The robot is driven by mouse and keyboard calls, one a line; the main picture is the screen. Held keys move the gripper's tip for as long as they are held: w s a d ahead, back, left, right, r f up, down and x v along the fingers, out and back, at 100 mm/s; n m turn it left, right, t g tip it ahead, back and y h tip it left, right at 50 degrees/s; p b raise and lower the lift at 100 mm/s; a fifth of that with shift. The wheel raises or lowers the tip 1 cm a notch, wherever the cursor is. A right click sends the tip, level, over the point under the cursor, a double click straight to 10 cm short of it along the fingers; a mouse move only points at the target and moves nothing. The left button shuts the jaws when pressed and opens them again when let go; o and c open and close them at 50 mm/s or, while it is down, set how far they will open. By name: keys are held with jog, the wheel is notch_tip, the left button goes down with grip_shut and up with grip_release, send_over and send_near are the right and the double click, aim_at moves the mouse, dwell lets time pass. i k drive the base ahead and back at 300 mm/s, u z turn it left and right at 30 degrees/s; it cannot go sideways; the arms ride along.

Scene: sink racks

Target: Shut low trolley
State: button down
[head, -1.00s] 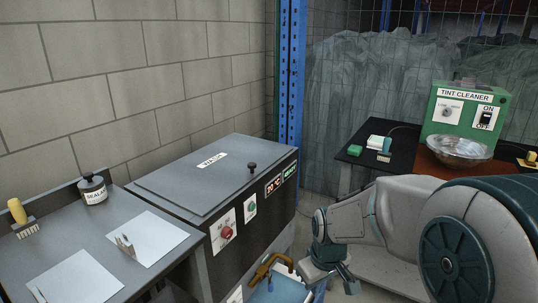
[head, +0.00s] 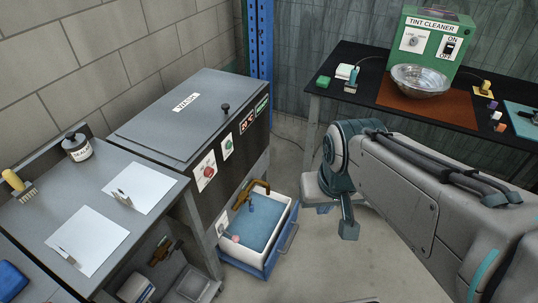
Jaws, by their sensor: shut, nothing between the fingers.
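The low trolley (head: 283,228) is a white-walled tray with a blue interior and a blue outer frame. It stands at floor level under the wash machine and sticks out to the right, so it is open. A blue bar handle runs along its right side. A brown curved tool, a dark blue item and a small pink item are in it. My gripper (head: 347,231) hangs at the end of my arm, shut and empty, to the right of the trolley and apart from it. The fingertips are small in this view.
The grey wash machine (head: 190,115) stands above the trolley. A grey bench (head: 110,160) with papers is at left, with items on a shelf below. A black table (head: 375,65) with a green tint cleaner (head: 430,38) is at back right. The floor (head: 300,270) before the trolley is clear.

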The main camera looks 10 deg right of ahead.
aim_at(263, 233)
jog(key=k, duration=0.6)
jog(key=u, duration=0.7)
jog(key=i, duration=1.2)
jog(key=z, duration=0.6)
